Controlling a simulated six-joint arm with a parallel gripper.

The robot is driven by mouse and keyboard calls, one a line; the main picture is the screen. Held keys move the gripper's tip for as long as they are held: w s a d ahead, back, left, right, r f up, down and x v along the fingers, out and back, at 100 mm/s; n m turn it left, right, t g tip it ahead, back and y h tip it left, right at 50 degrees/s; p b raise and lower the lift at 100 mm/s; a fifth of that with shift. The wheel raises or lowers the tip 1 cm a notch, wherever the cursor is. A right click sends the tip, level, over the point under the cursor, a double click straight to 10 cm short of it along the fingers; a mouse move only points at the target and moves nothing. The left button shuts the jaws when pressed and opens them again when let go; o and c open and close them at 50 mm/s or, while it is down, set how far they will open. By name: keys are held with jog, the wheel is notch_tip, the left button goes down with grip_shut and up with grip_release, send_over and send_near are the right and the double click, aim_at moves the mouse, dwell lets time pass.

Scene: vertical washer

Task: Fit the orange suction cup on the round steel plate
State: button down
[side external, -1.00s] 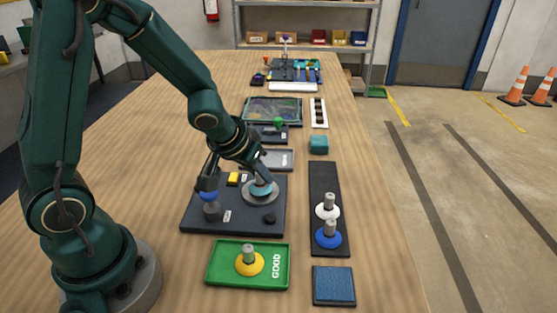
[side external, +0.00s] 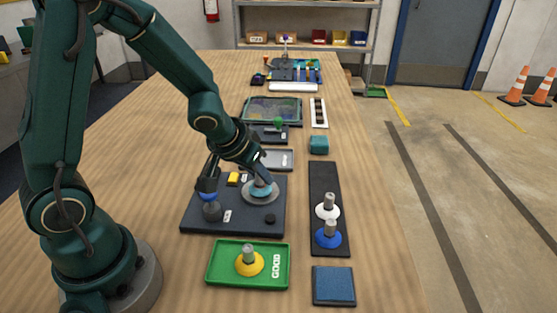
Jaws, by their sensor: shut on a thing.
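A yellow-orange suction cup (side external: 250,264) with a grey stem stands upright in the green tray (side external: 222,281) marked GOOD. The round steel plate (side external: 248,196) lies on the dark board (side external: 245,222). My gripper (side external: 261,178) points down over this plate, shut on the stem of a pale blue cup (side external: 262,190). That cup is at the plate's middle and looks to be touching it; the fingers partly hide the stem. My gripper is well away from the yellow-orange cup.
White (side external: 327,211) and blue (side external: 328,238) cups stand on a black strip (side external: 323,178) at right. A blue pad (side external: 334,286) lies in front. Wood at left is clear.

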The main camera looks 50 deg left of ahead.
jog(key=shift+f, duration=0.15)
jog(key=shift+c, duration=1.3)
grip_release()
jog(key=shift+r, duration=3.55)
jog(key=s+d+r+m+t, duration=0.2)
jog(key=s+d+r, duration=0.2)
jog(key=s+r, duration=0.5)
jog(key=s+d+f+g+h, duration=0.1)
jog(key=s+f+g, duration=0.1)
jog(key=s+f, duration=0.2)
jog(key=shift+s+d+m, duration=0.3)
jog(key=shift+s+m, duration=0.1)
jog(key=shift+s, duration=0.85)
